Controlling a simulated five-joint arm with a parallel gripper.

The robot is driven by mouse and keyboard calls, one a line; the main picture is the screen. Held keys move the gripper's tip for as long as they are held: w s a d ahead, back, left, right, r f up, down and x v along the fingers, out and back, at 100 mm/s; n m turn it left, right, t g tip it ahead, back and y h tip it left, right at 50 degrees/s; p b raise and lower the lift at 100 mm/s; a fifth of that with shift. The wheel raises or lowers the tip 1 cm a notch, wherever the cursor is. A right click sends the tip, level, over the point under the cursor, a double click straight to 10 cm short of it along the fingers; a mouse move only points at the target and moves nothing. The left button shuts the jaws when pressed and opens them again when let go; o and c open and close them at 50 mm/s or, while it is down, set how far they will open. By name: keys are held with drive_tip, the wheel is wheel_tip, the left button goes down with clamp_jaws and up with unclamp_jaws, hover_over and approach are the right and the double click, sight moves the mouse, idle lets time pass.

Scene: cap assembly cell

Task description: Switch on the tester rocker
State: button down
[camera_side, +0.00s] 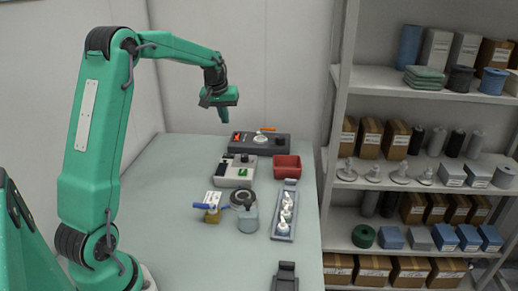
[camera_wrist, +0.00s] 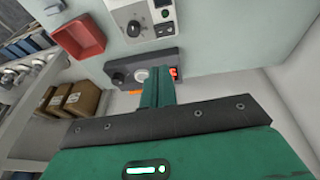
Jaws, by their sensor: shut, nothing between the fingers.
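A dark grey box (camera_side: 272,148) stands at the back of the bench, with a white round part on top, a dark knob, an orange piece behind and a small red part at its left. In the wrist view, the dark box (camera_wrist: 128,66) shows the red part (camera_wrist: 173,72) just beyond my fingers. A light grey box (camera_side: 230,183) in front of it carries a green part, black parts and a dial. I cannot tell for certain which part is the tester rocker. My gripper (camera_side: 224,117) is shut and empty, pointing down above the dark box, apart from it.
A red bin (camera_side: 287,168) is right of the light box. Shelves (camera_side: 400,187) line the right; a wall is at the left.

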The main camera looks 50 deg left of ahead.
approach(232, 155)
drive_tip(key=x, duration=0.5)
drive_tip(key=shift+w+a+f, duration=0.15)
drive_tip(key=shift+w+a, duration=0.2)
drive_tip(key=shift+f, duration=0.55)
drive_tip(key=shift+w+d+f, duration=0.1)
drive_tip(key=shift+d+f, duration=0.05)
drive_tip(key=shift+f, duration=0.15)
drive_tip(key=shift+s+a+r, duration=0.25)
drive_tip(key=shift+s+a, duration=0.25)
drive_tip(key=shift+a, duration=0.05)
